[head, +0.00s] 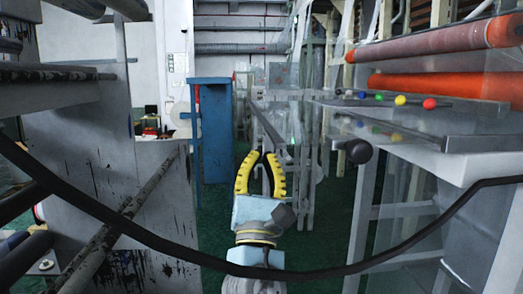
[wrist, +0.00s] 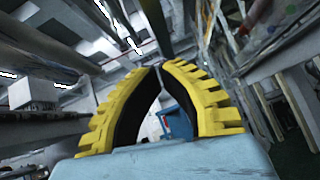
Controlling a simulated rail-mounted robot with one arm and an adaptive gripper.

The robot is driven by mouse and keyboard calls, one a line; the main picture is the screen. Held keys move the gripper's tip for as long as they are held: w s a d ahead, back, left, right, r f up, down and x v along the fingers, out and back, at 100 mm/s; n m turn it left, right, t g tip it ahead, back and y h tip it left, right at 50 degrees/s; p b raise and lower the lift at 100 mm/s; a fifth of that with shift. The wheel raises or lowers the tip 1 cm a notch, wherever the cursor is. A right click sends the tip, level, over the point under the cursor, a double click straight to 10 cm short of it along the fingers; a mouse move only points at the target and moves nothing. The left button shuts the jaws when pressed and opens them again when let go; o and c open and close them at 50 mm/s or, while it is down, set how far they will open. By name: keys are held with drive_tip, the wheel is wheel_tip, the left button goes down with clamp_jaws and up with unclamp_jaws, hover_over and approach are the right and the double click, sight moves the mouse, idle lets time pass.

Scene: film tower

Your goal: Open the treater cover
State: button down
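My gripper (head: 261,160) is in the middle of the head view, pointing ahead into the aisle. Its two yellow ribbed fingers bow outward and their tips come together, with nothing between them. The wrist view also shows my gripper (wrist: 160,66) with its tips nearly meeting. I cannot tell for sure which part is the treater cover. The machine at the right has a clear flat panel (head: 400,122) below orange rollers (head: 440,90). A dark round knob (head: 358,151) sticks out at its near left edge. My gripper is left of the knob and apart from it.
Red, yellow, green and blue balls (head: 400,100) line the right machine. A black cable (head: 330,268) sags across the front. A blue cabinet (head: 211,130) stands ahead. Grey machine frames (head: 110,190) close off the left. Green floor (head: 215,215) is open between them.

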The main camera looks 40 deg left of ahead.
drive_tip(key=shift+b+v, duration=0.65)
drive_tip(key=shift+v, duration=2.1)
drive_tip(key=shift+w, duration=0.1)
